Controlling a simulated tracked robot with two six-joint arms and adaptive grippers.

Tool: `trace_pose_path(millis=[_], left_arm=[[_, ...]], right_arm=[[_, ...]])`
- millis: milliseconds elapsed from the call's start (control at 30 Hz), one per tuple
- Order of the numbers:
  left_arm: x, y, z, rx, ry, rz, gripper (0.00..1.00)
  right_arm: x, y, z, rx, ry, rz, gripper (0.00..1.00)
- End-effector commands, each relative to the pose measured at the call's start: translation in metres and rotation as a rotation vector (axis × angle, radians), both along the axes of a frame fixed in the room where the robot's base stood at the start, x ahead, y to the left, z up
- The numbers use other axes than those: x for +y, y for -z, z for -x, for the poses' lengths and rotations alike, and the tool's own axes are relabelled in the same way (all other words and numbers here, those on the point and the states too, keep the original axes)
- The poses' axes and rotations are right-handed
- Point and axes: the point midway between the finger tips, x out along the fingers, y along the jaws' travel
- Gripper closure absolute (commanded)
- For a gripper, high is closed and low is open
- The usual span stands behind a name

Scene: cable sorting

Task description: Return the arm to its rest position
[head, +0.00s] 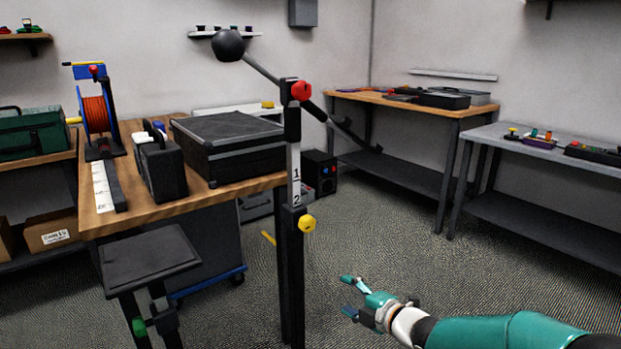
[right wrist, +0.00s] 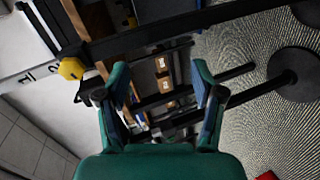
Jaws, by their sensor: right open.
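My right gripper (head: 350,296) is at the lower right of the head view, over the carpeted floor. Its teal fingers are apart with nothing between them. In the right wrist view the two fingers (right wrist: 162,92) also stand apart and empty. My teal right arm comes in from the lower right corner. My left gripper does not show in either view.
A black post stand (head: 284,270) with red and yellow knobs rises left of my right gripper. A wooden workbench (head: 97,222) holds a black case (head: 232,145) and an orange cable reel (head: 96,115). A small black stool (head: 148,257) stands before it. Floor on the right is clear.

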Motion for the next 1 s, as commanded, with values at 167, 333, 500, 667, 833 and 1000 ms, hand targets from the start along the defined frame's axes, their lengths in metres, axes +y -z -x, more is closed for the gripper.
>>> trace_pose_path(millis=[167, 333, 500, 667, 833, 1000], left_arm=[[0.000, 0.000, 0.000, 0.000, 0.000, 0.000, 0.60], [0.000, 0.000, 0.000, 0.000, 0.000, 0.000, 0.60], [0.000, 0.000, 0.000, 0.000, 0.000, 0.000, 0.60], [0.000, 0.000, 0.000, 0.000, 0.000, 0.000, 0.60], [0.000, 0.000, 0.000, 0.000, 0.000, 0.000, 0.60], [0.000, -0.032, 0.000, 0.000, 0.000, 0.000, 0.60]], right_arm=[[-0.010, 0.130, 0.059, 0.397, 0.150, -0.166, 0.32], [-0.015, 0.228, 0.146, 0.820, 0.401, -0.374, 0.32], [-0.017, 0.289, 0.247, 1.214, 0.741, -0.566, 0.32], [-0.016, 0.310, 0.326, 1.471, 1.078, -0.699, 0.32], [-0.021, 0.312, 0.378, 1.616, 1.488, -0.870, 0.32], [-0.021, 0.281, 0.377, 1.624, 1.601, -0.958, 0.32]])
